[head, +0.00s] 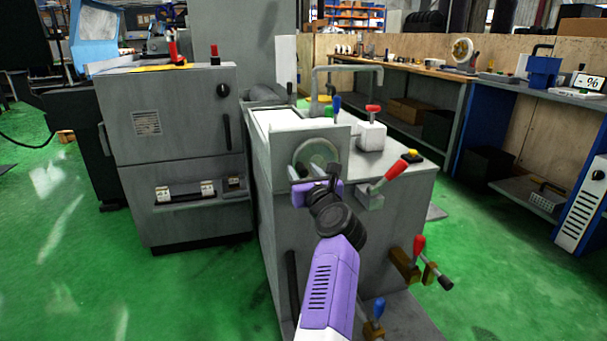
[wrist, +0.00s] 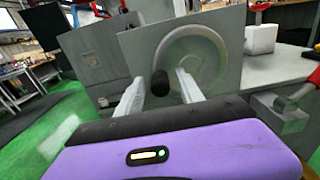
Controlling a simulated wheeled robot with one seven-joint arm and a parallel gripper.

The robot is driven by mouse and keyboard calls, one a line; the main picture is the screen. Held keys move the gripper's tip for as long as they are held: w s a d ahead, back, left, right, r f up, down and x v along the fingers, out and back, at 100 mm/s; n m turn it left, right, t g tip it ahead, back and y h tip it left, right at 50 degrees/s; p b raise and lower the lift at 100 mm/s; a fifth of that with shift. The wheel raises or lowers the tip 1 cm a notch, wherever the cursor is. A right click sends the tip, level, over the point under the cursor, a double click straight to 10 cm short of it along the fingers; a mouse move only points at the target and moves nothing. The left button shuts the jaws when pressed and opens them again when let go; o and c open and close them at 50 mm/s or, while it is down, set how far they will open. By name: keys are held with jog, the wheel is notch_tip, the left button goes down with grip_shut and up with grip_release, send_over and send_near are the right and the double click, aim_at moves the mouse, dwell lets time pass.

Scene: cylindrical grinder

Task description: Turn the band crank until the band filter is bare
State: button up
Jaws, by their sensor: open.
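The band crank is a round grey disc (head: 317,153) on the upright end plate of the grey filter housing. It also shows in the wrist view (wrist: 207,57), with a black knob (wrist: 160,83) on its left side. My gripper (head: 318,172) is in front of the disc. In the wrist view its fingers (wrist: 160,90) are open, one on each side of the knob, with visible gaps. I cannot tell how deep the knob sits between them. The band filter (head: 290,118) shows as a pale strip on top of the housing, partly hidden behind the end plate; its surface details are unclear.
A red-handled lever (head: 386,178) sticks out right of the disc, with a white block (head: 371,136) above. More levers (head: 419,246) project low on the right. A grey cabinet (head: 180,130) stands left. Green floor (head: 60,250) is open at left.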

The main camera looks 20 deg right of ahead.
grip_shut()
